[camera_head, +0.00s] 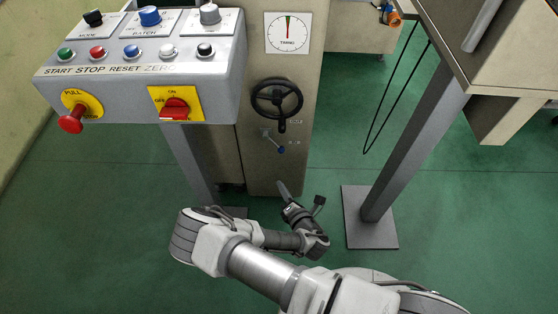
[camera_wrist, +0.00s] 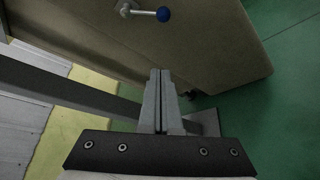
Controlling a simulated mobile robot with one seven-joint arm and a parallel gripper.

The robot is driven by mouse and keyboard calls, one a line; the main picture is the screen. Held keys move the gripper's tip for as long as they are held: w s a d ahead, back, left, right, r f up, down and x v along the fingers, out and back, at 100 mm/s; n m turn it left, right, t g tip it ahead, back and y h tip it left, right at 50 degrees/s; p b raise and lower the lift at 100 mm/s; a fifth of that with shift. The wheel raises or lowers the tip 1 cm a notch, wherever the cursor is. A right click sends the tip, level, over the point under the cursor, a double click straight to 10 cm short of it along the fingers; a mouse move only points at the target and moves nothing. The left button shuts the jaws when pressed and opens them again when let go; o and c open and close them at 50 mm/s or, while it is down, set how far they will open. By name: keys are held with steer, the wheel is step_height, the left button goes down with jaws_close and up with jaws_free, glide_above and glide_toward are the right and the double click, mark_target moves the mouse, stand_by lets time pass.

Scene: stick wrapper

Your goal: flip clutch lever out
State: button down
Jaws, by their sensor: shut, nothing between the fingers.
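The clutch lever (camera_head: 281,149) is a short metal lever with a blue ball knob on the front of the beige machine cabinet, below the black handwheel. In the wrist view the lever (camera_wrist: 145,13) shows at the top, with its blue knob pointing right. In the head view it points down and to the right. My gripper (camera_head: 283,188) is below the lever, apart from it, close to the cabinet's lower front. In the wrist view my gripper's fingers (camera_wrist: 161,75) are together with nothing between them, and the knob is beyond their tips.
A black handwheel (camera_head: 277,99) and a timing dial (camera_head: 288,33) are above the lever. A control box (camera_head: 140,75) with buttons and a red rotary switch (camera_head: 174,108) juts out at left. A grey post (camera_head: 413,145) stands at right. Green floor (camera_head: 335,170) is open between cabinet and post.

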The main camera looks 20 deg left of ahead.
mark_target(274, 143)
steer(key=w+a+f+b, duration=0.1)
steer(key=w+a+b, duration=0.2)
steer(key=w, duration=0.8)
steer(key=shift+a+b, duration=0.3)
steer(key=shift+a, duration=0.25)
steer(key=shift+s, duration=0.1)
steer(key=shift+d+r+h, duration=0.1)
steer(key=shift+d+h, duration=0.05)
steer(key=shift+h, duration=0.15)
